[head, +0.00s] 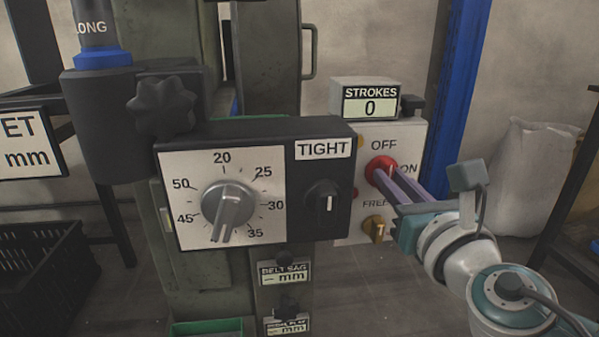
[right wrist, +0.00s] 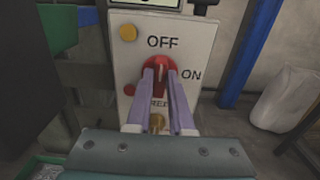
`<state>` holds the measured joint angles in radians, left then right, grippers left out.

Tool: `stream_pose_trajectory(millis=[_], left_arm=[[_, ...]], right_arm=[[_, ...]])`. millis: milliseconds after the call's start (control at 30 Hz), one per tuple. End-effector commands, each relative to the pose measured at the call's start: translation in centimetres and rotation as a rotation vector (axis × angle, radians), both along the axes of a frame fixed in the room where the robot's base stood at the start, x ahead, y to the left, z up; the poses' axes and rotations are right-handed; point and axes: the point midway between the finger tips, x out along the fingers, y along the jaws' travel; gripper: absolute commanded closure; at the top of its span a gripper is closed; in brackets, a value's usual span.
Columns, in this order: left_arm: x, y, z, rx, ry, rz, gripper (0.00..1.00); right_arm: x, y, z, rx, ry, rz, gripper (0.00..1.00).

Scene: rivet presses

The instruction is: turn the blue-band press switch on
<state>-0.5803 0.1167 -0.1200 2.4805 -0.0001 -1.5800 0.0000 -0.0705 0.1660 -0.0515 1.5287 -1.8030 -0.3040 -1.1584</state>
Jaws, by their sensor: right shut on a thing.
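The red switch knob (head: 377,162) is on a pale panel (head: 349,228) marked OFF above and ON to its right. It also shows in the right wrist view (right wrist: 157,66), where its grip stands about upright, toward OFF. My right gripper (head: 383,179) reaches in from the right, its two purple fingers shut on the knob's grip, one on each side. The fingers hide part of the knob and of the lettering below it. The press carries a blue band (head: 102,58) on a cylinder at the upper left. My left gripper is not in view.
A black box with a dial (head: 228,208) and a TIGHT switch (head: 325,203) stands left of the panel. A yellow knob (head: 376,229) sits below the red switch. A STROKES counter (head: 369,107) is above. A blue post (head: 456,100) and pale sack (head: 531,175) are to the right.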

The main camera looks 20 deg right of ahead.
Motion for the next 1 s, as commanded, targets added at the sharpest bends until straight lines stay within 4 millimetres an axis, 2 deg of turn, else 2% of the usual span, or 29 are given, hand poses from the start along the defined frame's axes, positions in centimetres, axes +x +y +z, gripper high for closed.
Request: stream_pose_trajectory(millis=[567,767,1000], left_arm=[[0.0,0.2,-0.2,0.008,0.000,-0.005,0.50],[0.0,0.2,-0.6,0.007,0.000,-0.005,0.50],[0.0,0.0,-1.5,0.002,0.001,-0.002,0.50]], right_arm=[[0.0,0.0,0.0,0.022,-0.005,0.000,1.00],[0.0,-0.1,-0.1,0.109,-0.027,0.000,1.00],[0.0,-0.2,-0.2,0.298,-0.074,0.001,1.00]])
